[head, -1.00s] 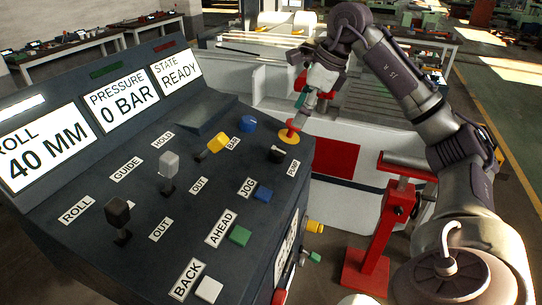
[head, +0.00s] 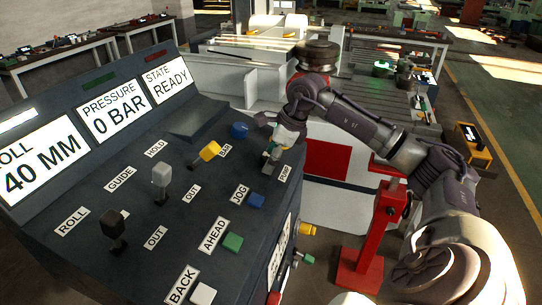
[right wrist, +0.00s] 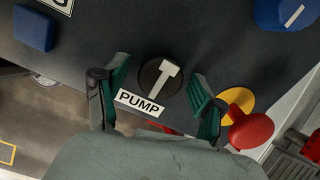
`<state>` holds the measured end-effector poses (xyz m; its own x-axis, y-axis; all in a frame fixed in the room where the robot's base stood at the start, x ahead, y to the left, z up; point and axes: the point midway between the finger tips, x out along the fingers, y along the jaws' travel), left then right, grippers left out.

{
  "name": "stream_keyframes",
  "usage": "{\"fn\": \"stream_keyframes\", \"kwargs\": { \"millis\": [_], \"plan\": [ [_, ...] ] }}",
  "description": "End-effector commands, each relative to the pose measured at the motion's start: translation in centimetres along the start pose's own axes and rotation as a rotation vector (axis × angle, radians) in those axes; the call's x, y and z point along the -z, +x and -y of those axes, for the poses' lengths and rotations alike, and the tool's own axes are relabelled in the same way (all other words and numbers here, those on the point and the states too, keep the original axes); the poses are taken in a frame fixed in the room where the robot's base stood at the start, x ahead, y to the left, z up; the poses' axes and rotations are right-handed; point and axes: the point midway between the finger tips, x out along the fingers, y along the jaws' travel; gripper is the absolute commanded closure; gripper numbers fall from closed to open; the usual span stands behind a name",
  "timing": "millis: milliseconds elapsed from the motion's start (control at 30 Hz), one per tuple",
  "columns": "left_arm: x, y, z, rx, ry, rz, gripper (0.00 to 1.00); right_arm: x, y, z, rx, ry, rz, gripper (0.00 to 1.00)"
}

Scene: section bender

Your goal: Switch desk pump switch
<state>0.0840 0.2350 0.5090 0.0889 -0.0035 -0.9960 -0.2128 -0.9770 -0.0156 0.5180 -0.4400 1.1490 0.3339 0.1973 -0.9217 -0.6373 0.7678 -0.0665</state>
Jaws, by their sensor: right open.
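The pump switch is a round black knob with a pale grey handle bar (right wrist: 163,80), on the dark desk panel beside its white PUMP label (right wrist: 139,103). In the right wrist view my right gripper (right wrist: 160,79) is open, with one green-padded finger on each side of the knob and gaps showing between. In the head view the right gripper (head: 269,161) is low at the desk's right edge, just left of the PUMP label (head: 285,174), and hides the switch. My left gripper is not in view.
A red mushroom button (right wrist: 250,131) on a yellow disc sits close beside the right finger. A blue knob (head: 239,130), yellow lever (head: 210,150), blue button (head: 257,201) and green button (head: 233,242) are nearby. A red stand (head: 372,235) rises right of the desk.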

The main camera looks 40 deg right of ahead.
Motion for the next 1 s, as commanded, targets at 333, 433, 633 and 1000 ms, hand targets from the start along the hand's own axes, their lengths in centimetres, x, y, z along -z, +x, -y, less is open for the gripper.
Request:
{"fn": "stream_keyframes", "kwargs": {
  "millis": [333, 433, 633, 1000],
  "plan": [
    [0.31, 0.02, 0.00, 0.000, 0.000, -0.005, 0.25, 0.00, 0.01, -0.01, 0.000, 0.000, 0.000, 0.62],
    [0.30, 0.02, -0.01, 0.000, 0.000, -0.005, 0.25, 0.00, -0.01, -0.01, 0.000, 0.000, 0.000, 0.79],
    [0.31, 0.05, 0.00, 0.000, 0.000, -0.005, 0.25, 0.00, -0.01, 0.00, 0.000, 0.004, 0.000, 0.90],
    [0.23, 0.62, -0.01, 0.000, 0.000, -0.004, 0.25, 0.04, 0.07, -0.05, 0.015, 0.146, 0.000, 0.90]
  ]
}}
